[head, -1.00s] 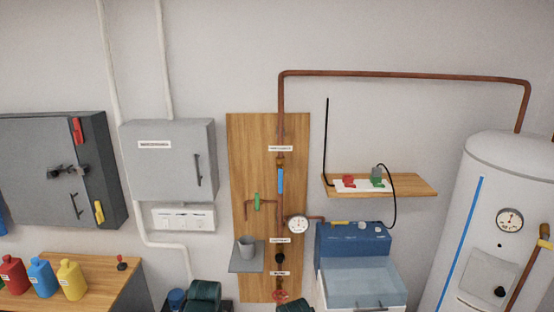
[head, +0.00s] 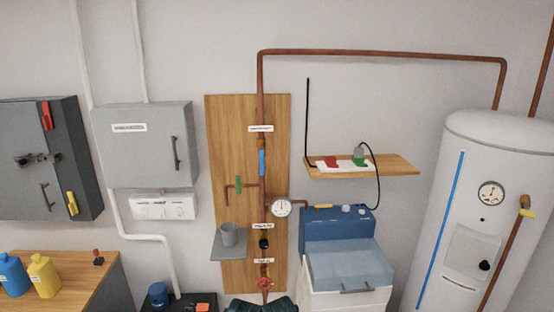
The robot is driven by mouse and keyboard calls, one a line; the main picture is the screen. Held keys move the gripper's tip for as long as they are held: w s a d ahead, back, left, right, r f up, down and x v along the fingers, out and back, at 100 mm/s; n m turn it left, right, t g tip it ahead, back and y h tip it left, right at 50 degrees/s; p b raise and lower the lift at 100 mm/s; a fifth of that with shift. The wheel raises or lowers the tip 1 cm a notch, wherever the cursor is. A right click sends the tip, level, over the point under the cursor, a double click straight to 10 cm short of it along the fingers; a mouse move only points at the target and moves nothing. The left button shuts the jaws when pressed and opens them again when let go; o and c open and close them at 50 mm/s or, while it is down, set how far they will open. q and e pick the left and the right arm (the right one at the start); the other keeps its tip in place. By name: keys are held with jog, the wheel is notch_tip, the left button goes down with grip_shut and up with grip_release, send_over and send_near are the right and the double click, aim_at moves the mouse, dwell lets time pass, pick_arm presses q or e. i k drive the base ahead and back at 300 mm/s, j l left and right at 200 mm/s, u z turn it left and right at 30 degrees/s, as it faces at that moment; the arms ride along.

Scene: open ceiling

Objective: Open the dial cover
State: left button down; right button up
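The white water heater (head: 436,215) stands at the right of the head view. On its front is a pale, roughly square panel (head: 468,243), which looks like the dial cover; it appears flat against the tank. A round black knob (head: 484,265) shows at its lower right; I cannot tell whether it sits on the panel or behind it. A round gauge (head: 491,193) is above the panel. Neither of my grippers is in view.
A copper pipe with a yellow-handled valve (head: 526,207) runs just right of the panel. Left of the heater are a blue-and-white tub unit (head: 342,262) and a wooden shelf (head: 400,165). Grey wall boxes (head: 140,150) hang further left.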

aim_at(474, 257)
jog(key=z, duration=0.5)
jog(key=l+z, duration=0.15)
jog(key=z, duration=0.85)
jog(key=i+l+u, duration=0.15)
jog(key=l+u, duration=0.15)
jog(key=i+l+u, duration=0.25)
jog(key=l+u, duration=0.3)
jog(key=l, duration=0.15)
